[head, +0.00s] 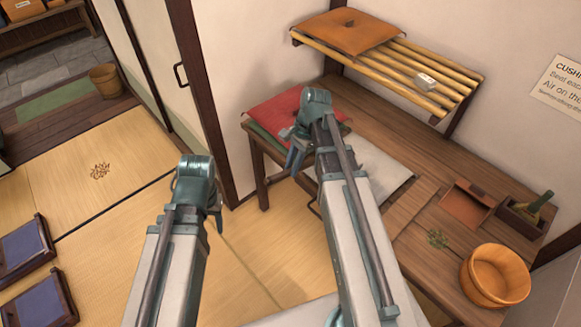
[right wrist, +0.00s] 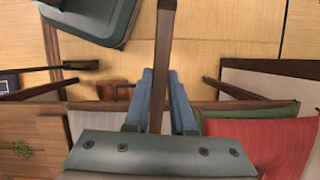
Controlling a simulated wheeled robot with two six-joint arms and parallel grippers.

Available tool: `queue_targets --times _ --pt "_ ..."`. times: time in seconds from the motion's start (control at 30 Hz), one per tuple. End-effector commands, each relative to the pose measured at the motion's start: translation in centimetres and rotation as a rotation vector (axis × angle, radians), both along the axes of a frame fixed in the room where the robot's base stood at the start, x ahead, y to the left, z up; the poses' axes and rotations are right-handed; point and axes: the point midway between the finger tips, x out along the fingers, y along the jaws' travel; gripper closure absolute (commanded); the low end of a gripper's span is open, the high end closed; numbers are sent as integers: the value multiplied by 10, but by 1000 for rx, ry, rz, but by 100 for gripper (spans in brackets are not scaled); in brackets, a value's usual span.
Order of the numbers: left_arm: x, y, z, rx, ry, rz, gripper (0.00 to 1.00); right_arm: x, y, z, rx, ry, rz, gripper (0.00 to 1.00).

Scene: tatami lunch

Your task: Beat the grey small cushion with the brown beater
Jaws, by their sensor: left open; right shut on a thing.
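My right gripper (head: 294,158) is beside the front left corner of the table, near the red cushion (head: 272,112). In the right wrist view it (right wrist: 160,78) is shut on the brown beater (right wrist: 166,30), whose straight dark bar runs up between the fingers. I cannot make out the beater in the head view. The grey small cushion (head: 384,170) lies flat on the table, right of the red cushion and partly hidden by my right arm. In the wrist view only a pale edge of it shows (right wrist: 88,120). My left gripper (head: 213,207) is open and empty over the tatami floor.
A green cushion (head: 262,141) lies under the red one. A slatted bamboo shelf (head: 440,98) above the table (head: 480,172) holds an orange cushion (head: 350,32) and a small white block (head: 426,80). A wooden bucket (head: 495,275) stands at the right. The tatami (head: 100,210) at left has free room.

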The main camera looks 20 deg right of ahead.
Motion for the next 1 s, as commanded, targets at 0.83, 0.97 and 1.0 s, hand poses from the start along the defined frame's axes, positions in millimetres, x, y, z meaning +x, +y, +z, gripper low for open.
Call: queue_targets --times 0.83,0.97,1.0 --pt "0 0 59 0 0 0 50 -3 8 52 -98 -32 2 100" --pt "0 0 60 0 0 0 50 -3 8 53 -111 -36 2 100" --pt "0 0 60 0 0 0 50 -3 8 53 -112 -36 2 100"
